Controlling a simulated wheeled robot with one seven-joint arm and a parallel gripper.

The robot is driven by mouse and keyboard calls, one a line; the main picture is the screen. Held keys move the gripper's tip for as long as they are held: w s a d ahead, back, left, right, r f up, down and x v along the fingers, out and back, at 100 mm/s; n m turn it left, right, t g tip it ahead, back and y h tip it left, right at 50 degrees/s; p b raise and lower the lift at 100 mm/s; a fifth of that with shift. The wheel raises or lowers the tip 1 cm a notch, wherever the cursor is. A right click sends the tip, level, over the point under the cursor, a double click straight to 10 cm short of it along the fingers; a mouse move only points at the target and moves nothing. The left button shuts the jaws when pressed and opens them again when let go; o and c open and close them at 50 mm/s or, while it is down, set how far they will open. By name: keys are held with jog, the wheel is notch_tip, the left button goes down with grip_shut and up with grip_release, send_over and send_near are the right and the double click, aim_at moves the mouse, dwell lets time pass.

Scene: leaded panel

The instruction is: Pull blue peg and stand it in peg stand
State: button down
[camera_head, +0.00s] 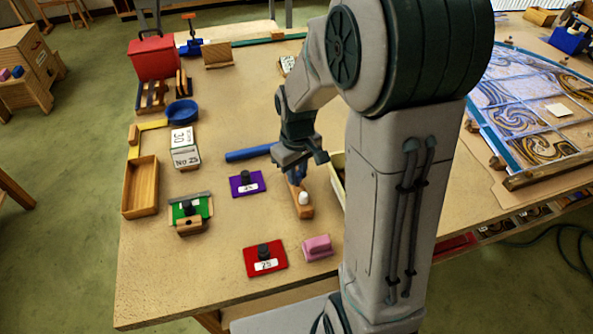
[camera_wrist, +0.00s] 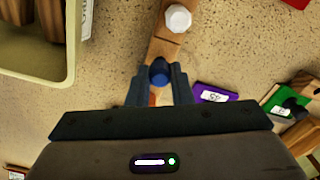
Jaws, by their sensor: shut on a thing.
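The peg stand (camera_head: 304,211) is a small wooden block on the workbench, with a white peg (camera_head: 303,197) in it. The stand also shows in the wrist view (camera_wrist: 166,48), with the white peg (camera_wrist: 178,18) at its far part. My gripper (camera_head: 297,172) points down over the back end of the stand. In the wrist view its fingers (camera_wrist: 159,82) are shut on the blue peg (camera_wrist: 158,70), whose round top shows between the fingertips. The peg's lower end is hidden, so I cannot tell whether it sits in the stand or is clear of it.
A cream bin (camera_wrist: 72,40) stands beside the stand. A purple block (camera_head: 247,184), a red block (camera_head: 265,260), a pink block (camera_head: 317,246) and a green block (camera_head: 190,210) lie around. A blue roll (camera_head: 248,154) lies behind. The leaded panel (camera_head: 535,110) is at right.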

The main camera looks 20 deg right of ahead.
jog(key=shift+f+b, duration=0.4)
jog(key=shift+f, duration=0.2)
jog(key=c, duration=1.2)
grip_release()
jog(key=shift+r, duration=0.15)
notch_tip(320, 180, up, 14)
jog(key=shift+b, duration=0.3)
jog(key=shift+s, duration=0.1)
